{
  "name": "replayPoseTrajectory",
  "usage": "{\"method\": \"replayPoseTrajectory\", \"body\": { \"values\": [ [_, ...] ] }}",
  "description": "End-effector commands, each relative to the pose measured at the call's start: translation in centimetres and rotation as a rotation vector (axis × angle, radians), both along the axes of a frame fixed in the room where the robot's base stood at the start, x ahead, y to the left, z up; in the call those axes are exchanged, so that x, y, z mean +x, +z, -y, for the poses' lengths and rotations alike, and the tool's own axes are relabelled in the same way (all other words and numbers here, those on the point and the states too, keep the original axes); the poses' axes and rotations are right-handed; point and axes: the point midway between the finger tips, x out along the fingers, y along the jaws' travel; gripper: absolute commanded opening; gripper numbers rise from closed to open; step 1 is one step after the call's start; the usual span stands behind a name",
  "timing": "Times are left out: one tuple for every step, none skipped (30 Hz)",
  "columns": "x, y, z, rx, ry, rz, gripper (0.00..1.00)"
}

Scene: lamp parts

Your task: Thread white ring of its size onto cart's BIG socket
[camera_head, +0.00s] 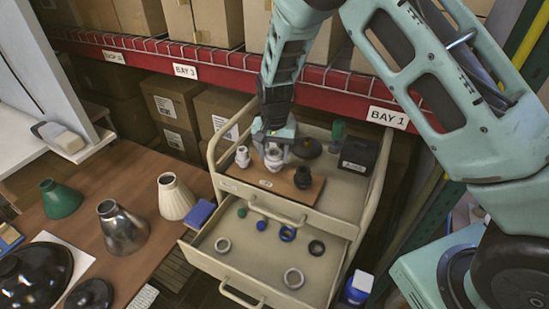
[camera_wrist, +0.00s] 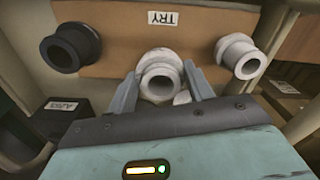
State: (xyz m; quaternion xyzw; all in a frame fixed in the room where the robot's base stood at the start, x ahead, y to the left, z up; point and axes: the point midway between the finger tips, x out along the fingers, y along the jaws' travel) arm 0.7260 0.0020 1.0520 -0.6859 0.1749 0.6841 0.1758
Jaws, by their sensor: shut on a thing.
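My gripper (camera_wrist: 162,85) points down over the cart's top tray, at the middle of a wooden board (camera_wrist: 120,20). Its two fingers stand either side of a white ring-shaped piece (camera_wrist: 159,82), shut on it. The white middle socket (camera_wrist: 161,56) is directly behind this piece. I cannot tell exactly where ring and socket meet, or how far the ring is around it. In the head view the gripper (camera_head: 274,150) hides part of this spot. A smaller white socket (camera_wrist: 238,56) and a black socket (camera_wrist: 70,47) stand on either side, apart from the fingers.
A black box (camera_head: 358,155) stands on the tray's right. Lampshades stand on the table (camera_head: 95,205) at left. A red shelf beam (camera_head: 240,66) runs behind.

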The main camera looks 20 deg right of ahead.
Motion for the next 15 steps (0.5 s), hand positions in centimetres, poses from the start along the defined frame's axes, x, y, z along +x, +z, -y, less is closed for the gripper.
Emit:
{"method": "replayPoseTrajectory", "body": {
  "values": [
    [-0.49, -0.31, -0.01, -0.003, -0.059, -0.014, 0.24],
    [-0.48, -0.31, -0.01, -0.005, -0.093, -0.014, 0.24],
    [-0.48, -0.34, -0.07, -0.004, -0.134, -0.014, 0.24],
    [-0.48, -0.38, -0.08, -0.003, -0.159, -0.015, 0.24],
    [-0.47, -0.42, -0.08, -0.004, -0.18, -0.015, 0.24],
    [-0.46, -0.46, -0.06, -0.004, -0.204, -0.014, 0.24],
    [-0.45, -0.49, -0.05, -0.004, -0.216, -0.014, 0.24],
    [-0.44, -0.51, -0.05, -0.003, -0.224, -0.014, 0.24],
    [-0.43, -0.54, -0.04, -0.003, -0.231, -0.014, 0.24],
    [-0.43, -0.55, -0.04, -0.003, -0.233, -0.014, 0.24],
    [-0.43, -0.57, -0.04, -0.003, -0.233, -0.014, 0.24],
    [-0.43, -0.58, -0.05, -0.003, -0.233, -0.014, 0.24],
    [-0.43, -0.57, -0.04, -0.003, -0.232, -0.014, 0.24],
    [-0.44, -0.58, -0.05, -0.003, -0.231, -0.014, 0.24],
    [-0.44, -0.58, -0.05, -0.003, -0.231, -0.014, 0.24]
  ]
}}
